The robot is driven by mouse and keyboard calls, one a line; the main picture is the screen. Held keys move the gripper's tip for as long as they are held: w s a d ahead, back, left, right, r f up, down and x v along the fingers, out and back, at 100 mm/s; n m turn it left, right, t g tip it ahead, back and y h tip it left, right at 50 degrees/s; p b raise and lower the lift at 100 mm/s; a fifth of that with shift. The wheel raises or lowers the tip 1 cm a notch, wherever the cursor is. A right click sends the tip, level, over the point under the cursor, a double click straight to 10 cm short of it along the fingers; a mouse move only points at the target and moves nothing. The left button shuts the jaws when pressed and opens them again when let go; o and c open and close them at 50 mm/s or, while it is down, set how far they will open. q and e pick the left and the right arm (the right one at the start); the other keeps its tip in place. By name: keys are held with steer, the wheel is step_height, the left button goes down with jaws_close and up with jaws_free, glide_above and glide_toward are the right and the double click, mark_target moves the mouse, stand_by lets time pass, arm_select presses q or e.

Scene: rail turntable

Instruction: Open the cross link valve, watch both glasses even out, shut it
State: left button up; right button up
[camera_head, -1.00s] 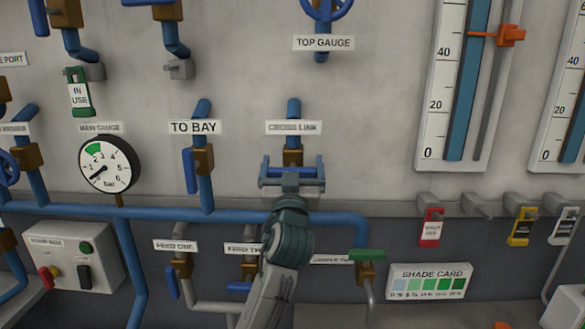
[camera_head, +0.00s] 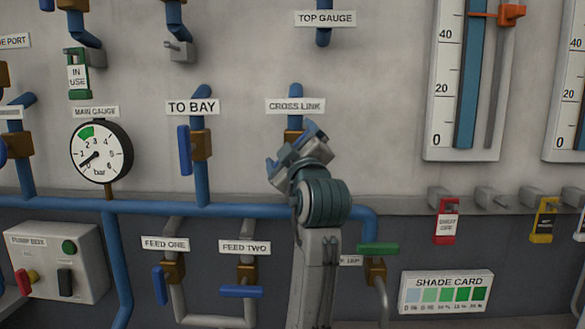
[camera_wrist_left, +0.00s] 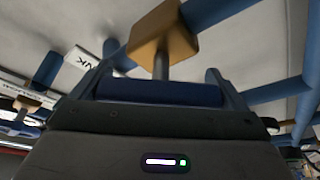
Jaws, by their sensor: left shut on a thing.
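The cross link valve (camera_head: 293,136) is a brown body on a blue pipe under its CROSS LINK label (camera_head: 295,106). My left gripper (camera_head: 296,149) is in front of it, tilted, and covers most of the handle in the head view. In the left wrist view the blue handle (camera_wrist_left: 160,92) lies between my fingers, below the brown valve body (camera_wrist_left: 163,35); the gripper is shut on it. One sight glass (camera_head: 470,80) at the right shows a blue column running past the top edge. The second glass (camera_head: 582,130) is cut by the right edge. Neither level shows. My right gripper is out of view.
The TO BAY valve (camera_head: 200,145) with its blue handle stands to the left. Below are the FEED ONE (camera_head: 173,271) and FEED TWO (camera_head: 247,273) valves, and a green-handled valve (camera_head: 376,270). A main gauge (camera_head: 101,151) and pump box (camera_head: 58,262) are further left.

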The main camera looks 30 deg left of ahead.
arm_select(q)
steer(key=shift+f+n+g+b, duration=0.2)
steer(key=shift+n+b, duration=0.25)
steer(key=shift+n, duration=0.15)
steer(key=shift+f+n+g+b, duration=0.1)
steer(key=shift+n+g+b, duration=0.1)
steer(key=shift+n+b, duration=0.3)
steer(key=shift+n, duration=0.6)
steer(key=shift+n+g+b, duration=1.1)
steer(key=shift+n+b, duration=0.3)
steer(key=shift+n, duration=0.6)
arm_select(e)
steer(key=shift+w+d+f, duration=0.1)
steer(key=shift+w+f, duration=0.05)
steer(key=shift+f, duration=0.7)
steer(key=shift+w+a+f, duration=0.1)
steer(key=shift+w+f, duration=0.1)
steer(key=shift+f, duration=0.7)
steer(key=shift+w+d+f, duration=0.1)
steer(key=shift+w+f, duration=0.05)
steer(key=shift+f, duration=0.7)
arm_select(q)
steer(key=shift+f+h, duration=0.1)
steer(key=shift+h, duration=0.2)
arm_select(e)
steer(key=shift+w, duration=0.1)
arm_select(q)
steer(key=o, duration=0.6)
steer(key=shift+s, duration=0.15)
